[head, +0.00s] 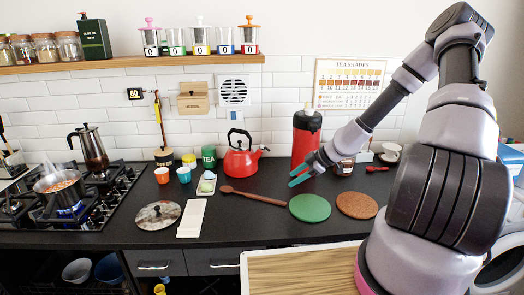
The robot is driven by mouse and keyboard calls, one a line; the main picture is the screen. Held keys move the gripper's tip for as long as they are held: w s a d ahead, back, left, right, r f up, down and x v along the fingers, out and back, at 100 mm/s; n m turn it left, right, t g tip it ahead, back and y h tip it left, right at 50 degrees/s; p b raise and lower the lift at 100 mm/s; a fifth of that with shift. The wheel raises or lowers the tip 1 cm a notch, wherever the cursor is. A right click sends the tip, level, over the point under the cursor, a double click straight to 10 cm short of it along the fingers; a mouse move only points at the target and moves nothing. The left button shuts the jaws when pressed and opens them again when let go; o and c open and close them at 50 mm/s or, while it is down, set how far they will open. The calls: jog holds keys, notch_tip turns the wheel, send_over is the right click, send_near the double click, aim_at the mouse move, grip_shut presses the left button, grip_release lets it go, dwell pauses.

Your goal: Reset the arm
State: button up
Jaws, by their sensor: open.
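My gripper (301,174) is at the end of my arm, which reaches in from the right side of the head view. Its two teal fingertips are apart with nothing between them. It hangs above the dark counter (262,222), in front of the red dispenser (301,147). The green round mat (310,208) lies on the counter below and slightly right of the fingertips. My large forearm and upper links hide part of the counter on the right.
A red kettle (240,160), wooden spoon (252,196), cork mat (357,205) and glass lid (158,215) are on the counter. A steaming pot (58,190) sits over a lit flame on the gas hob at left. A wooden board (300,272) is in front.

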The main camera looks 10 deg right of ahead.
jog(key=s+a+r+n+h, duration=0.1)
jog(key=s+r+n, duration=0.1)
jog(key=r+n, duration=1.1)
jog(key=s+a+r+n+h, duration=0.1)
jog(key=s+r+n, duration=0.1)
jog(key=r+n, duration=1.15)
jog(key=s+d+r+n+t+h, duration=0.1)
jog(key=s+d+r+n, duration=0.2)
jog(key=s+r+n, duration=0.4)
jog(key=s+d+r+n+t+h, duration=0.1)
jog(key=s+r+n, duration=0.5)
jog(key=s+n, duration=0.7)
jog(key=d+n+h, duration=0.1)
jog(key=d+n, duration=0.1)
jog(key=n, duration=0.3)
jog(key=shift+s+r+n+t+h, duration=0.15)
jog(key=shift+r+n+t+h, duration=0.15)
jog(key=shift+r+n+t, duration=0.1)
